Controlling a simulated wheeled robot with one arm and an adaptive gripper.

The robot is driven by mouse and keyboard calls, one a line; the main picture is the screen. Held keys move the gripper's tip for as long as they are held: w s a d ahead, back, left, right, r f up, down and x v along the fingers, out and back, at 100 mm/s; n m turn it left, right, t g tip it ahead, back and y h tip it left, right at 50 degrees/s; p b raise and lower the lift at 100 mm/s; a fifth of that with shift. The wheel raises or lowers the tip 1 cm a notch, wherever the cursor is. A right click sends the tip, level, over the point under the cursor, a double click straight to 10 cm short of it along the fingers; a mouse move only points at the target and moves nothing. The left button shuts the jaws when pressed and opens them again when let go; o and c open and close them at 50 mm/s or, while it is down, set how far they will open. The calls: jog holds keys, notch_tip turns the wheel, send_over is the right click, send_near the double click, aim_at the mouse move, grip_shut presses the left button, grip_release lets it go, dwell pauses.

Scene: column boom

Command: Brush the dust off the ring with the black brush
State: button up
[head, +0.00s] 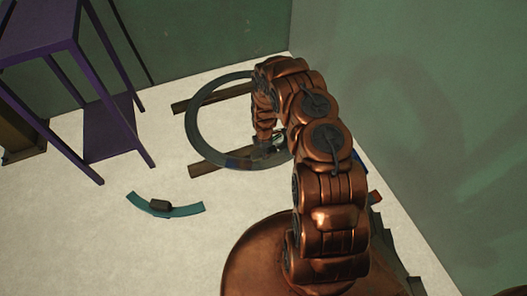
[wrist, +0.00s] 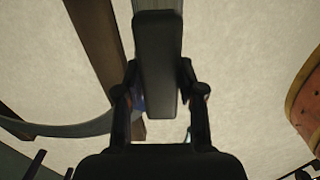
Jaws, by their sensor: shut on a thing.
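The grey ring (head: 190,122) lies flat across two wooden beams on the pale floor. Darker brownish and bluish patches show on its near side. In the wrist view, part of the ring (wrist: 75,128) curves in from the left. My gripper (head: 274,147) is low at the ring's right side, partly hidden by my arm. In the wrist view my gripper (wrist: 160,95) is shut on a long dark block, which looks like the black brush (wrist: 157,45). A bluish patch shows behind it. I cannot tell whether the brush touches the ring.
The wooden beams (head: 207,171) stick out left of the ring. A teal curved strip (head: 186,211) with a small dark block (head: 160,205) on it lies nearer. A purple stand (head: 112,130) is at left, a green wall (head: 430,110) at right.

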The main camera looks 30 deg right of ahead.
jog(key=shift+f+b, duration=3.45)
jog(key=shift+s+d+r+b, duration=0.15)
jog(key=shift+d+b, duration=0.5)
jog(key=shift+d, duration=0.7)
jog(key=shift+s+d+r+b, duration=0.1)
jog(key=shift+d+r+b, duration=0.1)
jog(key=shift+d+b, duration=0.85)
jog(key=shift+s+d+r+b, duration=0.1)
jog(key=shift+d+r+b, duration=0.15)
jog(key=shift+d, duration=1.4)
jog(key=shift+d+b, duration=0.65)
jog(key=shift+d, duration=0.45)
jog(key=shift+s+f+b, duration=0.1)
jog(key=shift+b, duration=0.65)
